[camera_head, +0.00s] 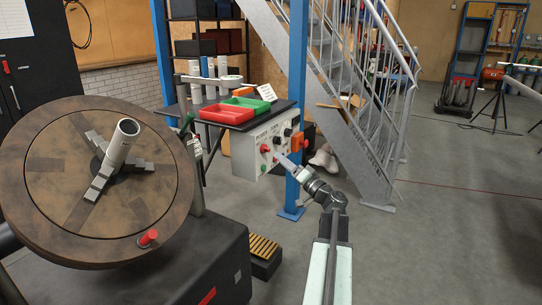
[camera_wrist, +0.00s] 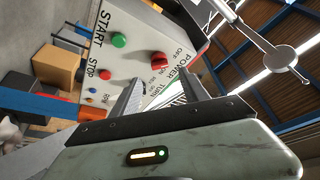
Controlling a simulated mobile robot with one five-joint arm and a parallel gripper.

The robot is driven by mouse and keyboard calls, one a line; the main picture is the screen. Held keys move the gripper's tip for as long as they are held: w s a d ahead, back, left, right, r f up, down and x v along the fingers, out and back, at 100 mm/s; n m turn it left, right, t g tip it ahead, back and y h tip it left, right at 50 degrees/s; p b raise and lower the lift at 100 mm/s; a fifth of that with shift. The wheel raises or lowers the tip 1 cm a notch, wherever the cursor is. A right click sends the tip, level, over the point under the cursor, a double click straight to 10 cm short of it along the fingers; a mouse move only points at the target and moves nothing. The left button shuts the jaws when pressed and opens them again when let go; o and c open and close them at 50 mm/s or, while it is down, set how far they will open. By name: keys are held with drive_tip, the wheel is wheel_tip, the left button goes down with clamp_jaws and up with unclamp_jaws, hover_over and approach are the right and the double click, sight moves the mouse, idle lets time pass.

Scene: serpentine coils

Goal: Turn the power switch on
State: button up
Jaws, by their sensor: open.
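The power switch is a red knob (camera_wrist: 160,61) in the wrist view, with OFF and ON lettered beside it and POWER lettered nearby. It sits on a light grey control panel (camera_wrist: 137,30), which also shows in the head view (camera_head: 246,160) below a dark tabletop. The panel appears tilted in the wrist view. My gripper (camera_wrist: 160,80) is open, its two ridged fingers apart and pointing at the panel close to the knob. I cannot tell whether the fingers touch the knob. In the head view my gripper (camera_head: 281,158) is in front of the panel.
A green START button (camera_wrist: 119,40) and a red STOP button (camera_wrist: 105,75) are on the same panel. Red (camera_head: 227,114) and green trays lie on top. A blue post (camera_head: 297,100) stands close to my arm. A large round turntable (camera_head: 60,200) is at left; floor at right is clear.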

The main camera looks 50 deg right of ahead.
sight(269, 150)
drive_tip(key=p+x, duration=0.1)
drive_tip(key=x, duration=0.5)
drive_tip(key=shift+w+p, duration=0.2)
drive_tip(key=shift+p, duration=0.1)
clamp_jaws()
drive_tip(key=shift+a, duration=0.25)
drive_tip(key=shift+d+r+m, duration=0.1)
drive_tip(key=shift+d+m, duration=0.1)
drive_tip(key=shift+m, duration=0.1)
drive_tip(key=shift+s+d+r+m+g+p, duration=0.15)
drive_tip(key=shift+m+g+p, duration=0.9)
drive_tip(key=shift+m+p, duration=1.5)
drive_tip(key=shift+w+r+m+g+p, duration=0.15)
drive_tip(key=shift+m+g+p, duration=0.85)
drive_tip(key=shift+m+p, duration=1.45)
drive_tip(key=shift+s+d+r+m+g+p, duration=0.1)
drive_tip(key=shift+m+g+p, duration=0.95)
drive_tip(key=shift+m+p, duration=1.5)
drive_tip(key=shift+a+m+b, duration=0.1)
drive_tip(key=shift+m+b, duration=0.55)
drive_tip(key=shift+m, duration=0.1)
